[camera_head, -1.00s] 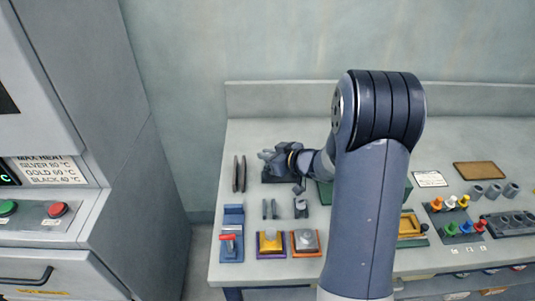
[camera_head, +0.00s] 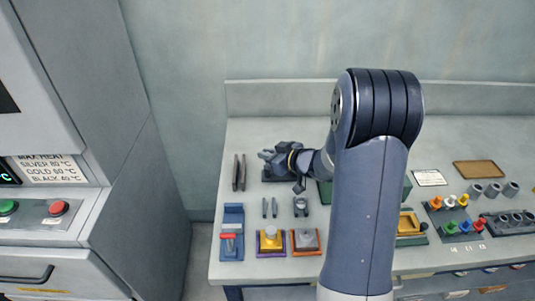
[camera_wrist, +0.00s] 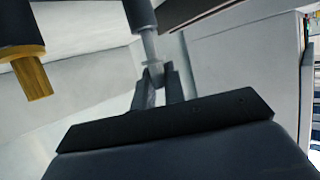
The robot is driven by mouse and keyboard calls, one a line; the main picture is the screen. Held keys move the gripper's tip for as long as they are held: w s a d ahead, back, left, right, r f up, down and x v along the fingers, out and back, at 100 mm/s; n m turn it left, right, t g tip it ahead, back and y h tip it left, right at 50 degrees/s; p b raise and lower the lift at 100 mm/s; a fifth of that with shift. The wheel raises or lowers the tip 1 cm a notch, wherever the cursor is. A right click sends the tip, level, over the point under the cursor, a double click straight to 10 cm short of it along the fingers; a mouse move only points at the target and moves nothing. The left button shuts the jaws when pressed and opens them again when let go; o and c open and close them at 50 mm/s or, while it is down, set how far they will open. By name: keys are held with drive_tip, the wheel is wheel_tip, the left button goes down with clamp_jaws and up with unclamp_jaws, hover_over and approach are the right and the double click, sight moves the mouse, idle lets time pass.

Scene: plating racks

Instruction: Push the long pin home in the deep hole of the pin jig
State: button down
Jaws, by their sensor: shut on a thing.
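In the wrist view, the fingers of my gripper (camera_wrist: 159,88) are shut on the end of a slim grey pin, which I take to be the long pin (camera_wrist: 151,47). Its other end runs into a thicker dark grey round part (camera_wrist: 139,14) at the top edge. How deep it sits there cannot be told. In the head view, my gripper (camera_head: 268,156) is low over the back left of the bench, above a dark block (camera_head: 270,176), perhaps the pin jig. My wrist partly covers this block, and the hole cannot be seen.
A brass-coloured peg with a dark collar (camera_wrist: 34,76) is close by at left in the wrist view. Two dark upright bars (camera_head: 239,173) stand left of my gripper. A blue fixture (camera_head: 232,232), a purple-based block (camera_head: 270,241) and an orange-based block (camera_head: 305,241) line the front.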

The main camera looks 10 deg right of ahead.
drive_tip(key=shift+r+p, duration=0.5)
drive_tip(key=shift+r, duration=0.15)
drive_tip(key=shift+p, duration=0.55)
idle(1.2)
drive_tip(key=shift+f+b, duration=1.35)
drive_tip(key=shift+f, duration=0.6)
drive_tip(key=c, duration=1.4)
unclamp_jaws()
drive_tip(key=shift+r, duration=0.1)
wheel_tip(320, 180, up, 10)
drive_tip(key=shift+p, duration=0.8)
